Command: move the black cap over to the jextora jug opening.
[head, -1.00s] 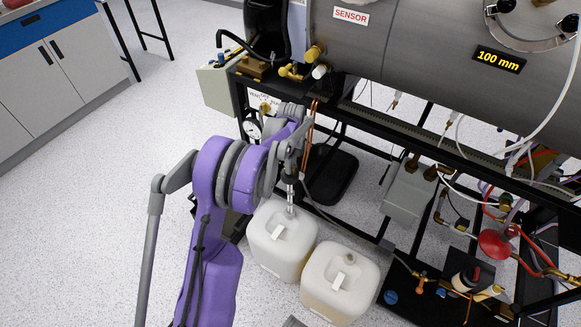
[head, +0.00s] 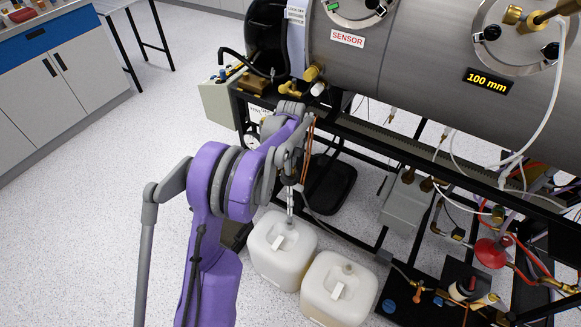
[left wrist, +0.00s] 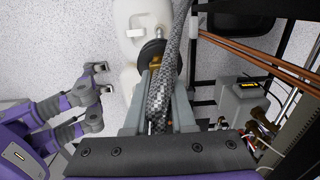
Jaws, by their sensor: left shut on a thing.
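My left gripper (head: 289,178) hangs above the left white jug (head: 272,262) of two. In the left wrist view the gripper (left wrist: 158,92) is shut around a grey braided hose (left wrist: 160,98). The black cap (left wrist: 146,52) is a dark disc with brass at its middle, just beyond the fingertips at the hose end. A metal tube reaches down toward the left jug's neck; I cannot tell whether it enters. The right white jug (head: 322,298) has its neck clear. No jug name is readable. My right gripper (left wrist: 105,79) shows open and empty in the left wrist view.
A black frame (head: 370,140) under the grey chamber (head: 420,70) stands behind and right of the jugs. Copper pipes (left wrist: 245,52) and a grey box (left wrist: 240,102) lie right of the left gripper. Speckled floor is clear at the left.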

